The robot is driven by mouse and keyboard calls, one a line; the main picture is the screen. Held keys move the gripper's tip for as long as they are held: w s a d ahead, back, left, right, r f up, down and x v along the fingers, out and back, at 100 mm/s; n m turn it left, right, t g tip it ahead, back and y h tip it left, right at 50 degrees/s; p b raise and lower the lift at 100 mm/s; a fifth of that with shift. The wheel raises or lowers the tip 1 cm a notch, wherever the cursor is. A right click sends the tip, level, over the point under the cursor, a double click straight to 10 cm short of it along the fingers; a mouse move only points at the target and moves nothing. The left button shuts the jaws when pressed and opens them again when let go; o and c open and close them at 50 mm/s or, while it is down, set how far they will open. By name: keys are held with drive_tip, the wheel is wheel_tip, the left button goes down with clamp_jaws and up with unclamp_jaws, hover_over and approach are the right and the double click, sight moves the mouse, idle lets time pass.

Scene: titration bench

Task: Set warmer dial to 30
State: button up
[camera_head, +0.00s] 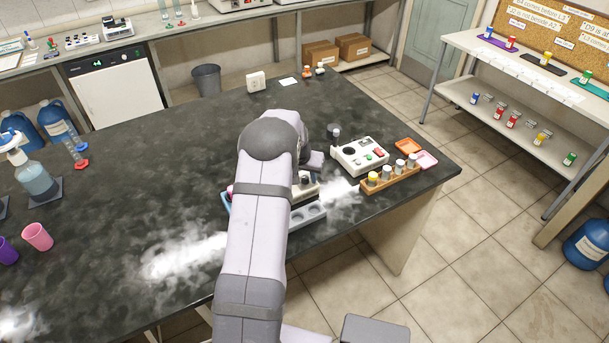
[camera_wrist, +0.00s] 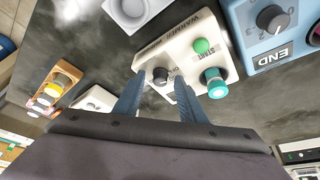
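The warmer (camera_wrist: 188,50) is a cream box labelled "WARMER" in the wrist view, with a dark round dial (camera_wrist: 160,75), a green START button (camera_wrist: 201,46) and a teal-topped round part (camera_wrist: 214,83). My gripper (camera_wrist: 158,79) is open, and its two blue-grey fingers point at the warmer. The dial shows between the fingertips; I cannot tell whether they touch it. The dial's setting is not readable. In the head view my arm hides the gripper and part of a pale box that seems to be the warmer (camera_head: 305,189).
A blue box (camera_wrist: 268,50) with a dial and an END label stands beside the warmer. A wooden vial rack (camera_head: 389,180) and a white device with buttons (camera_head: 360,156) stand to the right.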

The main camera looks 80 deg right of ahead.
clamp_jaws()
drive_tip(key=shift+f+m+b, duration=0.2)
drive_tip(key=shift+m+b, duration=0.1)
drive_tip(key=shift+b, duration=0.45)
drive_tip(key=shift+w+f+m+g+b, duration=0.15)
drive_tip(key=shift+m+g+b, duration=0.35)
drive_tip(key=shift+b, duration=0.5)
drive_tip(key=m+b, duration=0.2)
drive_tip(key=b, duration=0.1)
drive_tip(key=shift+w+g, duration=0.1)
drive_tip(key=shift+g, duration=0.2)
drive_tip(key=m+b, duration=0.1)
drive_tip(key=m+g+b, duration=0.1)
drive_tip(key=m, duration=0.1)
drive_tip(key=shift+d+r+y, duration=0.1)
drive_tip(key=shift+r+y, duration=0.1)
drive_tip(key=shift+y, duration=0.1)
drive_tip(key=shift+w+r+m+g+y+b, duration=0.15)
drive_tip(key=shift+m+g+y+b, duration=0.25)
drive_tip(key=shift+m, duration=1.2)
